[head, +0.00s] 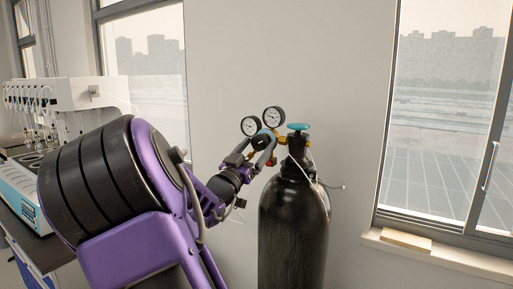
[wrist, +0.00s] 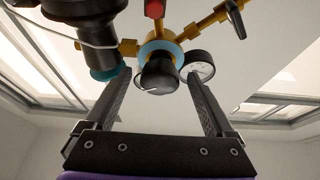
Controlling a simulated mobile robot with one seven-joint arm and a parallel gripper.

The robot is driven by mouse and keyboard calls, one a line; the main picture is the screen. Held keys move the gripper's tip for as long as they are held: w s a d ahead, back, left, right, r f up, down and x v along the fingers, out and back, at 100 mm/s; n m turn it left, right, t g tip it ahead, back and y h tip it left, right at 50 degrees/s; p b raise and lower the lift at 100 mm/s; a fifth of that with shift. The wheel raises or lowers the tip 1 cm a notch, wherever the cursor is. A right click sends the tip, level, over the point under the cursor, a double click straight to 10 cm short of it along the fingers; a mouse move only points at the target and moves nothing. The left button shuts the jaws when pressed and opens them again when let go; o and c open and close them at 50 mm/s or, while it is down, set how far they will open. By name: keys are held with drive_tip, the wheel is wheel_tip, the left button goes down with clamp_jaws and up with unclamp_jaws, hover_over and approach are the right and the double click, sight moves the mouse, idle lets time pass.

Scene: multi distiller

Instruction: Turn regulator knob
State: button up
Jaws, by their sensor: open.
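The regulator knob (wrist: 157,78) is black and round with a blue ring behind it, on a brass regulator body. In the wrist view it sits between the two fingers of my gripper (wrist: 156,82), with a visible gap on each side. My gripper (head: 264,146) is open, empty and at the regulator in the head view. The fingers partly cover the knob there, and only some of its blue ring (head: 263,134) shows clearly. Contact with the knob cannot be made out. Two white-faced gauges (head: 274,117) stand just above the fingers.
A black gas cylinder (head: 293,230) stands below the regulator, with a teal handwheel (head: 298,127) on top, close right of my gripper. A thin pale hose curves beside it. A distiller bench (head: 20,190) is at left. Windows and a sill (head: 440,255) are at right.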

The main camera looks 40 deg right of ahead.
drive_tip(key=c, duration=1.4)
drive_tip(key=shift+o, duration=0.2)
drive_tip(key=shift+f+m+g+b, duration=0.2)
drive_tip(key=shift+m+g+b, duration=0.4)
drive_tip(key=shift+m+b, duration=0.4)
drive_tip(key=shift+r+m+h, duration=0.2)
drive_tip(key=shift+m+h, duration=0.1)
drive_tip(key=shift+m, duration=0.2)
drive_tip(key=o, duration=1.4)
drive_tip(key=shift+c, duration=0.2)
drive_tip(key=shift+a, duration=0.15)
drive_tip(key=v, duration=1.7)
drive_tip(key=shift+b, duration=0.45)
